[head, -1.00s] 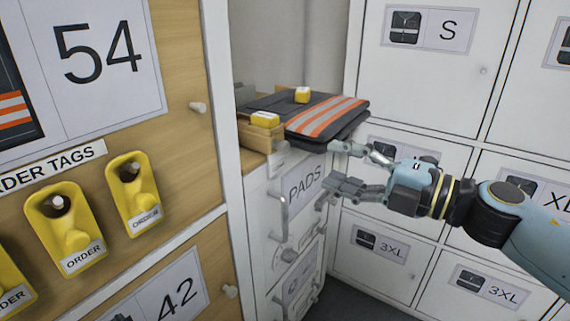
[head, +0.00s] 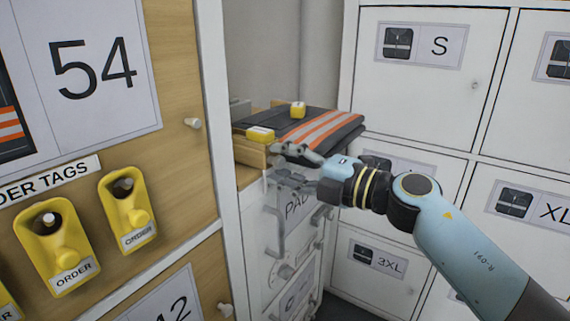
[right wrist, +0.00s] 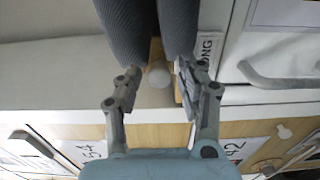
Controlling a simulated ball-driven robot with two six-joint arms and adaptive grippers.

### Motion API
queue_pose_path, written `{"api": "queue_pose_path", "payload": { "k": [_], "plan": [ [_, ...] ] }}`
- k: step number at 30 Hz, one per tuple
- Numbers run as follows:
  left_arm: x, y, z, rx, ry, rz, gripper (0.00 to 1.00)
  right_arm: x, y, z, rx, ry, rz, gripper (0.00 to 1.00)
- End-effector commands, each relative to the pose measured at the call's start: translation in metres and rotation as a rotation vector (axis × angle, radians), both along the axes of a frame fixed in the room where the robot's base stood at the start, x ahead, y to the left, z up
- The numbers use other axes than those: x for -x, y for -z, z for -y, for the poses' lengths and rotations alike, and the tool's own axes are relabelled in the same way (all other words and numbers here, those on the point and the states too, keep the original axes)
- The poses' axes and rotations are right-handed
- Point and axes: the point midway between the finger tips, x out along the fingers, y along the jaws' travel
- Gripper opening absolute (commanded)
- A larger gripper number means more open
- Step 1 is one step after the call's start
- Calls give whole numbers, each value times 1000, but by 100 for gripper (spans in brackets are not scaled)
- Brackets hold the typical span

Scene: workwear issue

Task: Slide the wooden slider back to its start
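The wooden slider (head: 250,156) appears to be the pale wooden piece at the front left of the cabinet top in the head view, with a yellow-and-white block on it. My right gripper (head: 282,163) is at its front right end, its fingers pointing left. In the right wrist view a pale round knob (right wrist: 158,76) shows between the fingers of the open right gripper (right wrist: 157,88), with a narrow strip of wood behind it. I cannot tell whether the fingers touch it. My left gripper is not in view.
A dark folded garment (head: 325,133) with an orange stripe lies right behind the gripper, with a yellow block (head: 298,110) on it. Below is a drawer handle (head: 275,235). A wooden panel with yellow tag holders (head: 55,245) stands left; white lockers (head: 430,85) stand right.

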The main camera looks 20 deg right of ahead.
Motion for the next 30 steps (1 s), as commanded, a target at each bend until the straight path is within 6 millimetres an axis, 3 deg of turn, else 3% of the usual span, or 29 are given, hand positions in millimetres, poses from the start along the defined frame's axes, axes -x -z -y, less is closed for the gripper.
{"api": "queue_pose_path", "payload": {
  "k": [1,8,20,30],
  "plan": [
    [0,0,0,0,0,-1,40,0,0,0,0,0,0,31],
    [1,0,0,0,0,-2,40,0,0,0,0,0,0,0],
    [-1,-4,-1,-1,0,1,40,3,-1,-3,0,0,-1,0],
    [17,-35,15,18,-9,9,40,35,-4,-45,-2,-2,-3,0]
  ]
}}
